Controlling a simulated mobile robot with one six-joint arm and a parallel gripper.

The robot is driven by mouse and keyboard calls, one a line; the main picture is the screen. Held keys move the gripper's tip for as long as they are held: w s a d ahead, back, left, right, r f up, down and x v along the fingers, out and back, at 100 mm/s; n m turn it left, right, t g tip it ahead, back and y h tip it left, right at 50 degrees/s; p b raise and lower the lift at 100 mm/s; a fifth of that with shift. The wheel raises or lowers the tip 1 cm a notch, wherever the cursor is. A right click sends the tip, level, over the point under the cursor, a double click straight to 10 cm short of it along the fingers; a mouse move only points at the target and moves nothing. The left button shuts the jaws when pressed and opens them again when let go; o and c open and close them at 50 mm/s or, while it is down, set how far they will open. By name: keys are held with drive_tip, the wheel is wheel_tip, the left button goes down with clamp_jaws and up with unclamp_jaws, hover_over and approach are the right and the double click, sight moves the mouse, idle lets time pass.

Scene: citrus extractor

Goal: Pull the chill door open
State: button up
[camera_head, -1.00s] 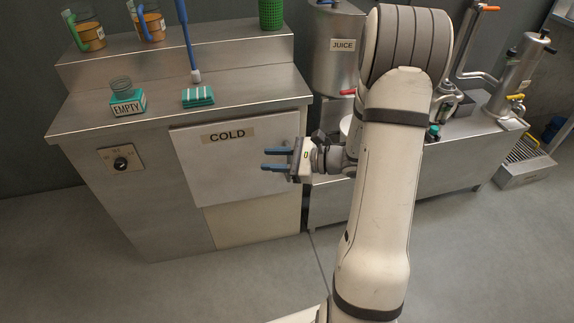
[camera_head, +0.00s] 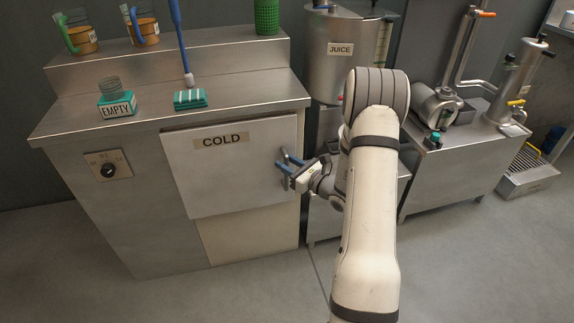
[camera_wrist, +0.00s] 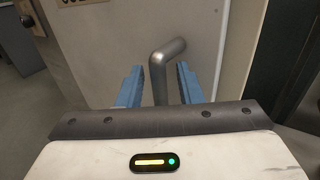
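The chill door (camera_head: 232,175) is a pale panel labelled COLD on the front of the steel cabinet. My gripper (camera_head: 284,162) is at the door's right edge in the head view. In the wrist view my gripper (camera_wrist: 160,88) is open, with a blue finger on each side of a grey bent bar handle (camera_wrist: 162,68). The handle stands between the fingers, with a gap on both sides. The door face (camera_wrist: 110,50) also shows behind the handle.
A knob plate (camera_head: 108,165) is on the cabinet front at left. A JUICE tank (camera_head: 340,70) stands right of the cabinet. The floor in front (camera_head: 200,295) is clear.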

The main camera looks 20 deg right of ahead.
drive_tip(key=shift+w+a, duration=0.15)
drive_tip(key=shift+w, duration=0.1)
clamp_jaws()
idle(0.4)
